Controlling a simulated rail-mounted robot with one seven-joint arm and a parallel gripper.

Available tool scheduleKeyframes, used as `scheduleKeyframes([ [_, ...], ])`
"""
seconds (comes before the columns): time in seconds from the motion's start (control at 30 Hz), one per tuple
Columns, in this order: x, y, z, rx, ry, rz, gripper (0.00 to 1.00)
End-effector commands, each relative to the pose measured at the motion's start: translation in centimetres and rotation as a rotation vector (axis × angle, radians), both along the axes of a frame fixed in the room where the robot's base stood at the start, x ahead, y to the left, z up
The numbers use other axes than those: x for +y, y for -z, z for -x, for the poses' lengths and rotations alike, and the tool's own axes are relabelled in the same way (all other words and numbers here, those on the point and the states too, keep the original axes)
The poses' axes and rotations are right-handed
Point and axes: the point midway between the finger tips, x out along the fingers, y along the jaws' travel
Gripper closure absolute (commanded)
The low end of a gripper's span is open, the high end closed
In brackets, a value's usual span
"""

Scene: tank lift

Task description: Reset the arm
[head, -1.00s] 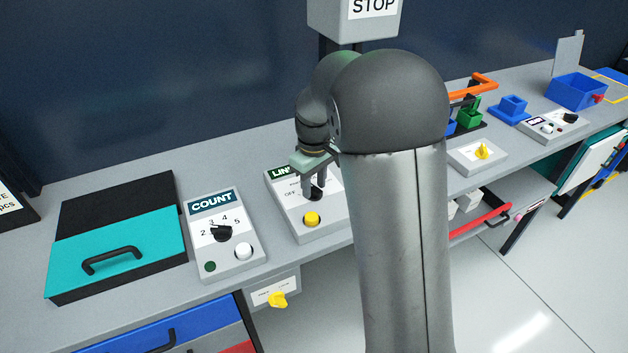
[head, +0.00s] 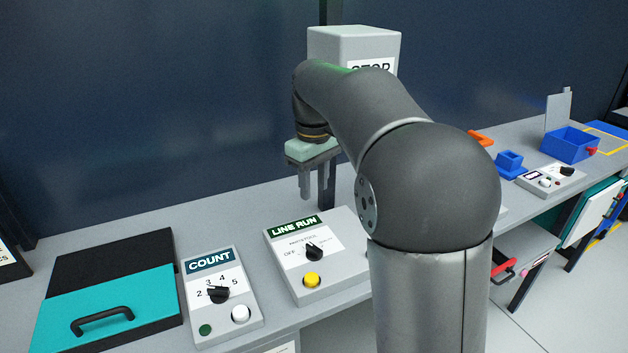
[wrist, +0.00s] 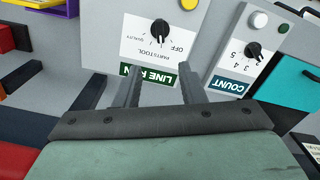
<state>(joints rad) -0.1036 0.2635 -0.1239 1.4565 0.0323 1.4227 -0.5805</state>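My gripper (head: 314,188) hangs in the air above the back edge of the LINE RUN box, fingers pointing down. In the wrist view my gripper (wrist: 160,90) has its two fingers apart with nothing between them. The LINE RUN box (head: 345,262) is grey with a black knob (head: 314,251) and a yellow button (head: 311,280). It also shows upside down in the wrist view (wrist: 110,45), below the fingers and apart from them. My arm hides part of the box's right side and the bench behind it.
The COUNT box (head: 222,310) stands to the left, beside a black and teal case (head: 150,290) with a handle. A STOP box (head: 350,45) on a post rises close behind my arm. A blue bin (head: 570,147) and a small control box (head: 553,180) stand far right.

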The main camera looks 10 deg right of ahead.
Motion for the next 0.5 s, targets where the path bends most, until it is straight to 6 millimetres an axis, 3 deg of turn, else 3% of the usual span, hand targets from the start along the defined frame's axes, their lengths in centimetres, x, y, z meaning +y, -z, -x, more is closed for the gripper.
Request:
scheduleKeyframes([
  [0.37, 0.0, -0.5, 0.0, 0.000, 0.001, 0.000, 0.64],
  [0.5, -0.1, -0.1, 1.4, -0.002, 0.031, -0.005, 0.64],
])
